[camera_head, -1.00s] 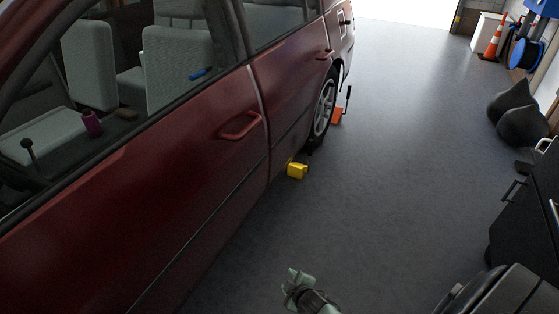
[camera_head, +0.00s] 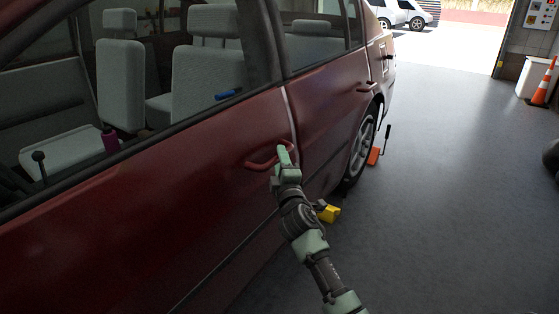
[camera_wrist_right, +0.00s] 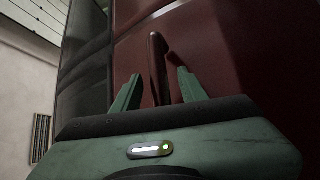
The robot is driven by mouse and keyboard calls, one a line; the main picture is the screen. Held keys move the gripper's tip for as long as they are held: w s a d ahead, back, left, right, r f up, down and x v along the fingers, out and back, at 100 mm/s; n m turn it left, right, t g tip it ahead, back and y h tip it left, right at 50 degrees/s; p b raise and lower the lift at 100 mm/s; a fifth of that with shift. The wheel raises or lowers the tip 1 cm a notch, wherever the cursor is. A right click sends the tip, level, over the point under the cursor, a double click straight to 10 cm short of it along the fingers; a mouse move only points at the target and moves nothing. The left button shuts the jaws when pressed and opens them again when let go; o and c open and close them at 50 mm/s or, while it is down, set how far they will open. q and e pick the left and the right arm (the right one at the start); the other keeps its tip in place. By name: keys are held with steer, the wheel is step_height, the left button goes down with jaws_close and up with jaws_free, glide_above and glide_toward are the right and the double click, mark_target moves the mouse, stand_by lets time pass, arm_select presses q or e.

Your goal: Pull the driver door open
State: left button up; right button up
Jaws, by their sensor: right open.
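The driver door (camera_head: 150,195) of the dark red car is closed, flush with the rear door along a seam. Its red handle (camera_head: 262,162) sticks out near the door's rear edge. My right gripper (camera_head: 284,154) is at the handle's rear end in the head view and covers part of it. In the right wrist view the handle (camera_wrist_right: 158,68) stands between the two open green fingers of my gripper (camera_wrist_right: 155,90), with visible gaps on both sides. The door panel (camera_wrist_right: 215,60) lies behind it. My left gripper is not in view.
A yellow block (camera_head: 329,213) sits on the floor beside the car, partly behind my right arm. An orange jack (camera_head: 374,156) stands by the rear wheel (camera_head: 362,148). An orange cone (camera_head: 543,85) and a white bin (camera_head: 533,76) are far right.

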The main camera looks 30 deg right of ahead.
steer(key=shift+w+d+r, duration=0.15)
steer(key=shift+w+d, duration=0.1)
steer(key=shift+w, duration=0.4)
jaws_close()
stand_by(1.0)
